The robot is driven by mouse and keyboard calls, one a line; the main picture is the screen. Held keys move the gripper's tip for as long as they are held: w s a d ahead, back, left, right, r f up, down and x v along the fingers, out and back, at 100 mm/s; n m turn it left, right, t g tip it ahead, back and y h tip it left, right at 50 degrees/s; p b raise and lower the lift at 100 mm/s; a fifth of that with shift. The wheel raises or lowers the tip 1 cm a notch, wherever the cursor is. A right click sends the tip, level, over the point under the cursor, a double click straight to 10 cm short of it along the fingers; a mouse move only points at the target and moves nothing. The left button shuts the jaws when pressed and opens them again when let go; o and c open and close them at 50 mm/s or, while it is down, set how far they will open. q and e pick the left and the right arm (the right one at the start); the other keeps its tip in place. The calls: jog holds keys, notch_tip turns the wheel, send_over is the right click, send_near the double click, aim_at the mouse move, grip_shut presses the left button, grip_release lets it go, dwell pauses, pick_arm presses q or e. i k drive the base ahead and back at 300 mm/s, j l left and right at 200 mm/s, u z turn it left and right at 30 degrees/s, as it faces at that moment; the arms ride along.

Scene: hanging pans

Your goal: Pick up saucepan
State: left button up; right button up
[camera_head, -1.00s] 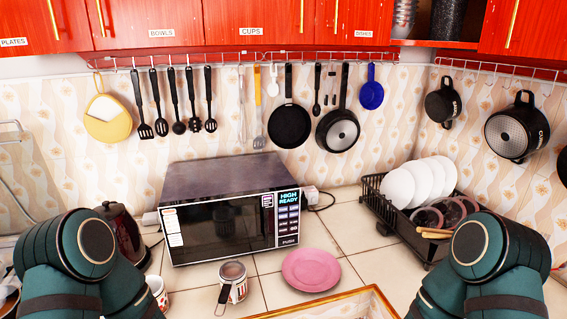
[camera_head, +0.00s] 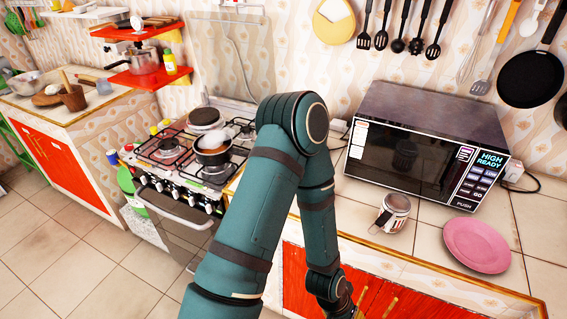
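A small dark saucepan (camera_head: 213,151) with an orange-brown side and something whitish in or behind it sits upright on a burner of the gas stove, left of my arm. A silvery pot (camera_head: 144,61) stands on the red shelf behind the stove. A black pan (camera_head: 532,78) hangs on the wall at the far right. My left arm rises through the middle and bends down over the counter's front edge. Its gripper is not clearly shown at the bottom edge, and its fingers cannot be made out. My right gripper is out of view.
The microwave (camera_head: 425,140), a small metal-topped can (camera_head: 393,212) and a pink plate (camera_head: 477,245) stand on the counter at right. Utensils hang above the microwave. A side counter (camera_head: 80,118) holds bowls at far left. The tiled floor at lower left is clear.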

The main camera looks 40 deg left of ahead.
aim_at(221, 155)
jog(key=u, duration=1.9)
jog(key=l+z, duration=0.1)
jog(key=z, duration=0.35)
jog(key=l+z, duration=0.1)
jog(key=z, duration=0.35)
jog(key=i+z, duration=0.1)
jog(key=z, duration=0.35)
jog(key=u, duration=1.45)
jog(key=j+z, duration=0.15)
jog(key=j, duration=0.35)
